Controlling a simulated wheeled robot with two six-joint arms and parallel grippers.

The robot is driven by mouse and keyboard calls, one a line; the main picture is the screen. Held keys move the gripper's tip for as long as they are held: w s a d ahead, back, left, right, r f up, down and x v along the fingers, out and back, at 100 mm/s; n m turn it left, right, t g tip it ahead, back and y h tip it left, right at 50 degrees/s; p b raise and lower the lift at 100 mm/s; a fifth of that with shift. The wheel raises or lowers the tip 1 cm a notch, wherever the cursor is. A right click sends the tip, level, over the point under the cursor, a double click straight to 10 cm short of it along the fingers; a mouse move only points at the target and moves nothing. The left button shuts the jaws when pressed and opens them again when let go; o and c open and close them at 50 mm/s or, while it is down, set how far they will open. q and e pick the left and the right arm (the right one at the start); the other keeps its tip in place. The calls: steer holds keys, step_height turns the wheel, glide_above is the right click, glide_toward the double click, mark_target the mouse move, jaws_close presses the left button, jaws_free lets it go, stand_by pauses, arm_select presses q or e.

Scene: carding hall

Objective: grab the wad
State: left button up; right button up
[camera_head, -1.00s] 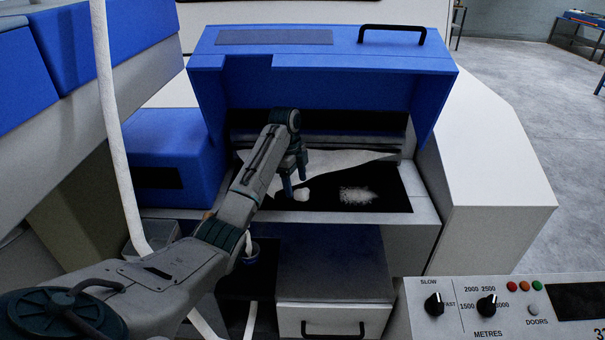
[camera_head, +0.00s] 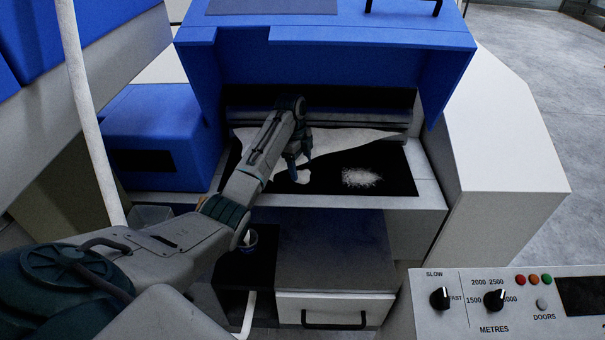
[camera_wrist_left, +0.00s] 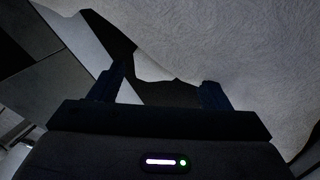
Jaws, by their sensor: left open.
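A small white lump (camera_head: 303,177), which looks like the wad, is on the black plate (camera_head: 400,181) under the raised blue hood. A flatter, fuzzy white patch (camera_head: 361,177) lies to its right. My left gripper (camera_head: 299,171) points down at the lump, its fingers beside and partly over it. Whether they touch it I cannot tell. In the left wrist view the fingers (camera_wrist_left: 160,92) stand apart, with black plate and a broad white surface beyond; the lump cannot be picked out there. My right gripper is not in view.
A white fibre sheet (camera_head: 345,138) spreads behind the lump, below the rollers. The blue hood (camera_head: 330,60) overhangs the opening, with a white side housing (camera_head: 505,130) at right. A control panel (camera_head: 515,305) is at front right. A white sliver (camera_head: 88,120) hangs at left.

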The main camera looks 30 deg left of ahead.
arm_select(q)
steer(key=shift+d+f, duration=0.25)
steer(key=shift+f, duration=1.05)
steer(key=c, duration=1)
steer(key=shift+c, duration=0.3)
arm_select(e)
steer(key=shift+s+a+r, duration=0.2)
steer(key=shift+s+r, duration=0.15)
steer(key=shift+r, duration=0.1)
arm_select(q)
steer(key=shift+r, duration=0.1)
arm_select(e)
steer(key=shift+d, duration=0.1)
